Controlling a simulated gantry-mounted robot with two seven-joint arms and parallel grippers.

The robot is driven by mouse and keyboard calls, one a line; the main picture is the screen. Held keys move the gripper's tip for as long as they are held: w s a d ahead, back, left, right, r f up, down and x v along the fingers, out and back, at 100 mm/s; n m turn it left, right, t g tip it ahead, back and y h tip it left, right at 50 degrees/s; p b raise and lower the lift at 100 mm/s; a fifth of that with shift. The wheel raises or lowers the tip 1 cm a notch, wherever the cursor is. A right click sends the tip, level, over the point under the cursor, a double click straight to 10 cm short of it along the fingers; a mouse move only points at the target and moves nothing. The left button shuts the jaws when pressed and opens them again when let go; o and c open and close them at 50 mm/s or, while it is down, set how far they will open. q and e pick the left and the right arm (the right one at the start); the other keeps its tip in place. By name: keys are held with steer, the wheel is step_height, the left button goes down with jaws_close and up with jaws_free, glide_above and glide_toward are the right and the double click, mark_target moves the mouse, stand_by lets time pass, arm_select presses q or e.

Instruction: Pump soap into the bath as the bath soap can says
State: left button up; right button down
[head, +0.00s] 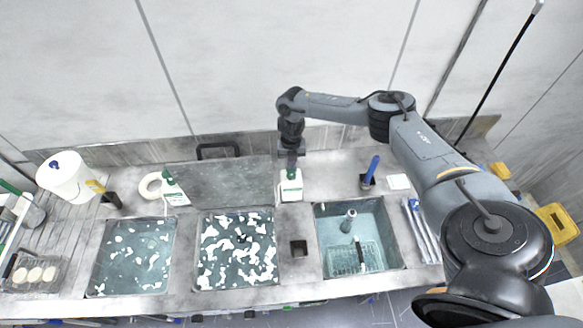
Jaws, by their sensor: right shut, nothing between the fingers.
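A white can with a green label (291,189) stands upright on the counter behind the baths, between the middle and right ones. My right gripper (291,165) is shut and empty, pointing straight down over its top. It hides the pump head, and I cannot tell whether it touches it. A second white and green can (172,188) stands behind the left bath. The left bath (94,267) and middle bath (199,262) hold teal liquid with white foam patches, denser in the middle. The right bath (397,245) holds clear teal liquid. My left gripper is out of view.
A grey panel (225,183) stands up behind the middle bath. A wire rack (372,258) and an upright grey fitting (348,220) are in the right bath. A blue-handled tool (372,167) stands right of the can. A white bucket (65,177) is at left.

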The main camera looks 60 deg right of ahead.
steer(key=shift+f+b, duration=0.7)
steer(key=shift+f, duration=0.35)
steer(key=shift+r, duration=0.1)
steer(key=shift+r+p, duration=1)
steer(key=shift+p, duration=0.05)
steer(key=shift+r+p, duration=0.45)
steer(key=shift+r, duration=0.1)
steer(key=shift+s, duration=0.1)
